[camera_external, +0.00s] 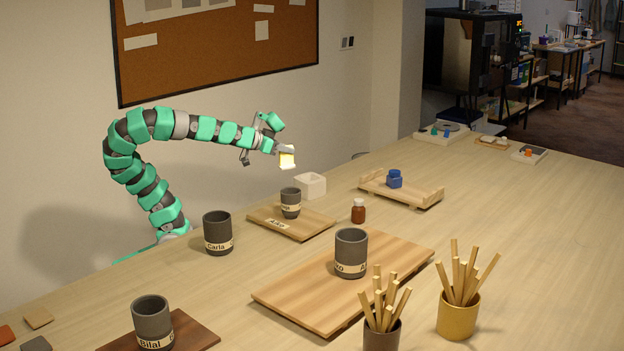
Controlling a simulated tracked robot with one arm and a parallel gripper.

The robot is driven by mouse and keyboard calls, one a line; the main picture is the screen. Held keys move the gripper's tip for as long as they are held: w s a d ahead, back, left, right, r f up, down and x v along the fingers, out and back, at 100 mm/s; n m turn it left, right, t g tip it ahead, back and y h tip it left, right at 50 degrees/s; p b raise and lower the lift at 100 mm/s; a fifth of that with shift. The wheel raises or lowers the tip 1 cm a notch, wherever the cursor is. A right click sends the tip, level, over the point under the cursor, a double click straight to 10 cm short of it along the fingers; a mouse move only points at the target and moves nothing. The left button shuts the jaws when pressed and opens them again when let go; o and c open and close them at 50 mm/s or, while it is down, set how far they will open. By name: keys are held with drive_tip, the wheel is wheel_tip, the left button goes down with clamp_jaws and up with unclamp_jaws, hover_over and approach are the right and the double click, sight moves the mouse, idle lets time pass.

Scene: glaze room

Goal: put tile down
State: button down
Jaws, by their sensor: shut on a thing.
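My gripper (284,148) is shut on a small pale yellow tile (287,160), which hangs from the fingertips. The tile is in the air, above and behind the white square box (310,185) as seen in the picture, and looks clear of the table (480,200). How high it is above the table I cannot tell exactly. Other flat tiles lie at the lower left: a tan one (38,318), a grey one (36,344) and a dark red one (5,335), cut by the picture's edge.
Dark cups stand on a small board (262,222), a large board (300,300), a dark board (190,335), and the bare table (218,233). A brown jar (358,211) and a wooden tray (420,197) with a blue jar (394,178) stand nearby. Stick-filled pots (458,318) are in front.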

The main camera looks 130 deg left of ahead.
drive_tip(key=shift+f, duration=0.5)
drive_tip(key=shift+w+a+p, duration=0.2)
drive_tip(key=shift+p, duration=0.1)
drive_tip(key=shift+w+d+r+p+x, duration=0.15)
drive_tip(key=shift+w+x, duration=0.45)
drive_tip(key=shift+x, duration=2.05)
drive_tip(key=shift+w+d+r+p+x, duration=0.15)
drive_tip(key=shift+w+x, duration=0.4)
drive_tip(key=shift+x, duration=2.05)
drive_tip(key=shift+w+d+r+p+x, duration=0.15)
drive_tip(key=shift+w+x, duration=0.45)
drive_tip(key=shift+x, duration=2.05)
drive_tip(key=shift+f, duration=0.1)
drive_tip(key=c, duration=1.4)
unclamp_jaws()
